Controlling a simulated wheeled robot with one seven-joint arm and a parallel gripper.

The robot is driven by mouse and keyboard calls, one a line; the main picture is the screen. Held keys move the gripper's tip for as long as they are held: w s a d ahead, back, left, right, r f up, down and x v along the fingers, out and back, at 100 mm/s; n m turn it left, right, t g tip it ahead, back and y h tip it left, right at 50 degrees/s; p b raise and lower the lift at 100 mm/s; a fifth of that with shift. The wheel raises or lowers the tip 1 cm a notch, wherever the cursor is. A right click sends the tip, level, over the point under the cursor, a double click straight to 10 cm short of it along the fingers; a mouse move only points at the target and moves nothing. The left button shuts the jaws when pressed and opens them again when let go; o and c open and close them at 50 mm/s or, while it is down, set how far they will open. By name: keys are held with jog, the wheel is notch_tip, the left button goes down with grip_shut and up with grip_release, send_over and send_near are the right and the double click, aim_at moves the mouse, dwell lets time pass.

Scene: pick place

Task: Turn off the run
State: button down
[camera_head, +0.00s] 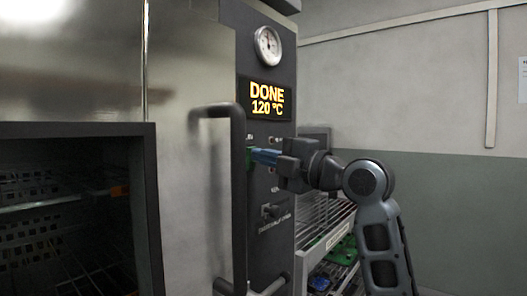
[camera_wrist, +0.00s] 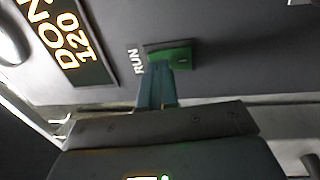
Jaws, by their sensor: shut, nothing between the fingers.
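The green run switch (camera_wrist: 170,53) sits on the dark control panel in the wrist view, beside the label RUN. It also shows in the head view as a small green patch (camera_head: 251,158), mostly behind my fingertips. My gripper (camera_wrist: 157,72) is shut and empty, its blue fingertips at the lower edge of the switch. I cannot tell whether they touch it. In the head view my gripper (camera_head: 256,156) reaches the panel from the right. The display (camera_head: 267,101) above reads DONE 120 °C.
A large door handle (camera_head: 236,200) stands out left of the panel. A round gauge (camera_head: 267,46) is above the display, and a lower knob (camera_head: 270,211) is below my gripper. A wire rack (camera_head: 325,245) with green boards is at the right. A dark open chamber (camera_head: 150,215) is at the left.

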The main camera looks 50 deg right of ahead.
jog(key=shift+w, duration=0.15)
jog(key=shift+w+r+g+p, duration=0.1)
jog(key=shift+w+g+p, duration=0.1)
jog(key=shift+g+p, duration=0.3)
jog(key=shift+s, duration=0.15)
